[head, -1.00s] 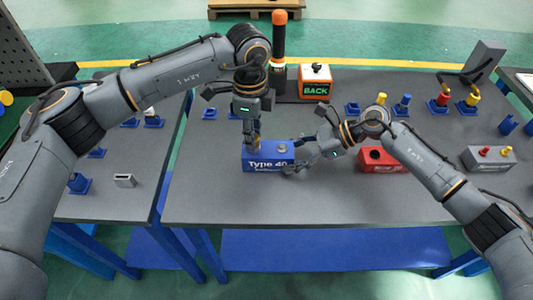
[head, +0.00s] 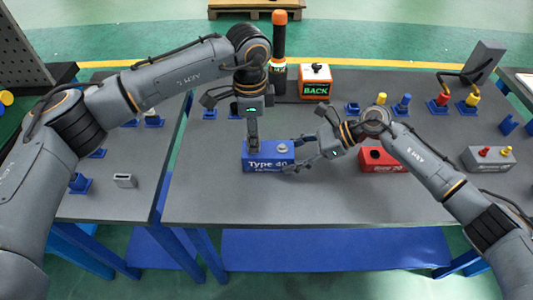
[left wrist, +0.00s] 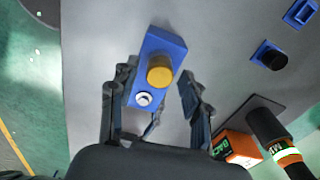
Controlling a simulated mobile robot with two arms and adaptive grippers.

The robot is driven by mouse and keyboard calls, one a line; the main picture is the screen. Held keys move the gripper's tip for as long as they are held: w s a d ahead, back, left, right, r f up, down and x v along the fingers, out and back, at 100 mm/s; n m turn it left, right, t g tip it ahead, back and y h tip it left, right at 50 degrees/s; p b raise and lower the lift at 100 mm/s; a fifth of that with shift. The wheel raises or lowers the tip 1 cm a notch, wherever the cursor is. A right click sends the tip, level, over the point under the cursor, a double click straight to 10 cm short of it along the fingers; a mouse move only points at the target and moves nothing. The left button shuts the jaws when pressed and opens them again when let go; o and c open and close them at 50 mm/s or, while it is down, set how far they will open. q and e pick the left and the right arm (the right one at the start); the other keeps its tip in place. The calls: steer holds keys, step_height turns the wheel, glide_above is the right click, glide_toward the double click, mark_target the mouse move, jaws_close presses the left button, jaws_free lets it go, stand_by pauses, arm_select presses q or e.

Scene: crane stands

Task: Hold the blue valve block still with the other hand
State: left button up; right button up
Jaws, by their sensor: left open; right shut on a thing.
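The blue valve block (head: 268,161), marked "Type 40", sits on the grey table. In the left wrist view the block (left wrist: 167,48) has a yellow knob (left wrist: 160,70) and a smaller white-silver knob (left wrist: 143,99). My left gripper (head: 253,140) points down over the block's left part. It is open, with its fingertips (left wrist: 158,80) spread to either side of the block's top and the yellow knob between them. In the head view the left fingers hide that knob. My right gripper (head: 293,166) is shut on the block's right end, low near the table.
A red block (head: 384,158) stands right of my right gripper. An orange "BACK" box (head: 314,81) and a dark orange-topped post (head: 279,45) stand behind. A grey block (head: 488,157) with red knobs lies far right. The table front is clear.

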arm_select(q)
steer(key=m, duration=0.7)
steer(key=shift+m, duration=0.3)
steer(key=m, duration=0.7)
steer(key=shift+m, duration=0.4)
steer(key=m, duration=1.1)
steer(key=shift+m, duration=0.4)
steer(key=m, duration=0.3)
steer(key=shift+m, duration=0.4)
